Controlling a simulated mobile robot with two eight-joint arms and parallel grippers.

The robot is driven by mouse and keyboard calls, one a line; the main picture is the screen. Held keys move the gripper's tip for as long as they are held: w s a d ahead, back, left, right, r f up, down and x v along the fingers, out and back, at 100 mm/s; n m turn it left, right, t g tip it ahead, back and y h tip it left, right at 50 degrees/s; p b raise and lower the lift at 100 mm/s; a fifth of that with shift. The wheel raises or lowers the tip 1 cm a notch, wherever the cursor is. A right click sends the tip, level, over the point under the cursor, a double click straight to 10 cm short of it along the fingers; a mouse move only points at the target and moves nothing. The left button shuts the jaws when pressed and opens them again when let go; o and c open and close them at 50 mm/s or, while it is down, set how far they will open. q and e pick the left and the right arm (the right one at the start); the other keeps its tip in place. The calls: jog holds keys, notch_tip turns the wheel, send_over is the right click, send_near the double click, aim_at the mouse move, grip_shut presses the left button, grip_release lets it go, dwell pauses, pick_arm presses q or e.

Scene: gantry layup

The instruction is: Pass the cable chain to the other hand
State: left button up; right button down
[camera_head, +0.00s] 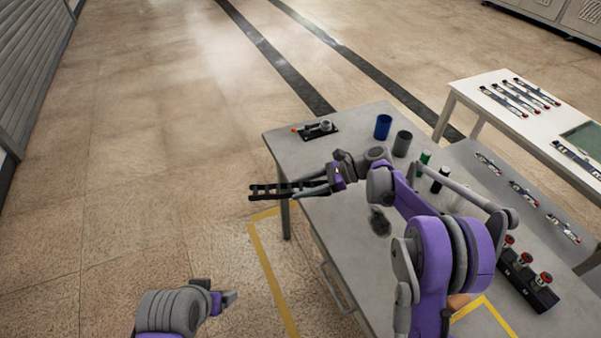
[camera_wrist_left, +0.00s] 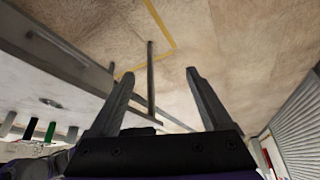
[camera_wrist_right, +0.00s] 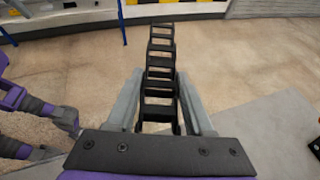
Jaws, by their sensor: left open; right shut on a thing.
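The black cable chain (camera_head: 284,189) is held out past the left edge of the table in the head view. It looks like a short ladder of links. My right gripper (camera_head: 312,188) is shut on it, and the free part points left, away from the fingers. In the right wrist view the chain (camera_wrist_right: 160,75) runs straight out between the fingers (camera_wrist_right: 159,105). My left gripper (camera_head: 230,299) is low at the bottom of the head view, apart from the chain. In the left wrist view its fingers (camera_wrist_left: 158,95) are spread with nothing between them.
The grey table (camera_head: 330,245) carries a blue cup (camera_head: 383,127), a grey cup (camera_head: 402,143), a small black fixture (camera_head: 318,130) and a block with red knobs (camera_head: 530,285). A white table (camera_head: 480,95) stands behind at right. The floor left of the table is clear.

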pick_arm(q)
jog(key=w+d+r+m+g, duration=0.1)
jog(key=w+d+r+m, duration=0.2)
jog(key=w+r+m, duration=0.35)
notch_tip(320, 180, up, 5)
jog(key=m+g, duration=0.4)
jog(key=m, duration=0.7)
send_over(285, 187)
notch_tip(285, 187, down, 11)
jog(key=shift+f, duration=0.1)
jog(key=shift+c, duration=0.3)
